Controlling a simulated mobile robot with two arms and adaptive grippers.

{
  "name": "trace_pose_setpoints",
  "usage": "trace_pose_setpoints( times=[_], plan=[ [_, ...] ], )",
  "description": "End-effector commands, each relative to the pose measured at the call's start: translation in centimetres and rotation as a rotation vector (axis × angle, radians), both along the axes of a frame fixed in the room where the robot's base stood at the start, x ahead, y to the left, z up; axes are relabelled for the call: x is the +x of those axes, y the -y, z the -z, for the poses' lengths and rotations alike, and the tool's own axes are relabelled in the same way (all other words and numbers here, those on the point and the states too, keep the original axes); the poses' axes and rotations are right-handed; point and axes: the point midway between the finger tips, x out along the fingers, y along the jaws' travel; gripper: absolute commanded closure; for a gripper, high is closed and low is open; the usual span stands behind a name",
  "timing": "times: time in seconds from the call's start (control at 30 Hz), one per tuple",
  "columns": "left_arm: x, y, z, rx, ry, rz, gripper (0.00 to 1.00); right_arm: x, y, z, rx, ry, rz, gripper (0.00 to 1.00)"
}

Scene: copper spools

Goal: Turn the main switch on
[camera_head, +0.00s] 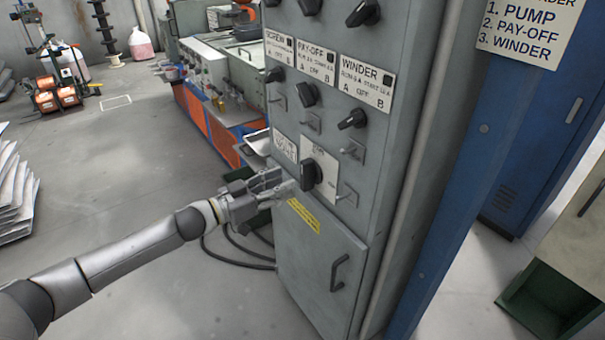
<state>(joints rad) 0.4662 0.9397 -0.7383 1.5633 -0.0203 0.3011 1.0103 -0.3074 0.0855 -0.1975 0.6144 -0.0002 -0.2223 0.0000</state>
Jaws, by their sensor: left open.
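A grey control cabinet (312,248) stands in the middle. Its upper front carries several black rotary knobs with plates reading SCREW, PAY-OFF and WINDER. The lowest black knob (311,174) sits on a white plate (328,165) whose text is too small to read; it looks like the main switch. My right gripper is not in view.
A black door handle (338,272) and yellow label (304,215) are on the cabinet below. A blue post with a sign (526,28) stands right. Black cables (238,258) lie behind my left gripper. Stacked sheets (14,195) are at left. The floor between is clear.

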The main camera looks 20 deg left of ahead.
Motion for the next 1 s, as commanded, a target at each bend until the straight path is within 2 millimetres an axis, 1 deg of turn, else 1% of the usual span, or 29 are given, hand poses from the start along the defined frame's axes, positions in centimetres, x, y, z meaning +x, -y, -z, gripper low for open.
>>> trace_pose_setpoints(
  times=[0.03, 0.1, 0.3, 0.5, 0.77, 0.87, 1.0],
  plan=[
    [0.9, 0.7, -0.3, -0.002, 0.003, 0.001, 0.59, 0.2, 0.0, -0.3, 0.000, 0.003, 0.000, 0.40],
    [2.0, 1.6, -0.2, -0.002, 0.002, 0.000, 0.59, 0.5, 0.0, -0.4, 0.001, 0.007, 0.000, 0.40],
    [4.5, 3.5, -0.1, 0.001, 0.001, -0.001, 0.59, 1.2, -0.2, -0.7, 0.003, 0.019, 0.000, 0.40],
    [5.5, 4.3, 0.0, 0.001, 0.000, -0.001, 0.59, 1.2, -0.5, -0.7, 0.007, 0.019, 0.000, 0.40],
    [5.6, 4.4, 0.1, 0.002, -0.001, -0.001, 0.59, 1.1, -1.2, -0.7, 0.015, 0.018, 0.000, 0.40],
    [5.6, 4.4, 0.1, 0.002, -0.001, -0.001, 0.69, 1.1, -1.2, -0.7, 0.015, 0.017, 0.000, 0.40],
    [5.6, 4.3, 0.1, 0.002, -0.001, -0.002, 0.87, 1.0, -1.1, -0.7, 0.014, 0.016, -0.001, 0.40]
  ],
)
